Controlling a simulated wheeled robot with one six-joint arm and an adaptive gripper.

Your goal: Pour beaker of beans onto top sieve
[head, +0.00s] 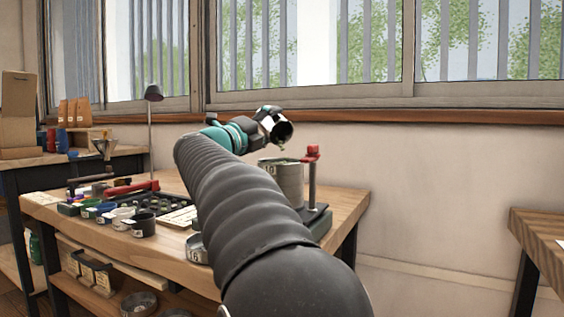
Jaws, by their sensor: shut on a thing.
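My gripper (260,120) is at the end of my dark arm, above the back of the wooden table. It is shut on a small beaker (277,120), whose dark mouth faces right and down. A few greenish beans (283,147) show just below the mouth, seemingly in the air. Below the beaker stands a grey sieve stack (290,184); its top sieve has greenish stuff showing at the rim. The beaker is apart from the stack. My arm hides the stack's left side and part of the gripper.
A red-topped post (312,175) stands right beside the stack. Another table (540,228) is at the right, past a clear gap.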

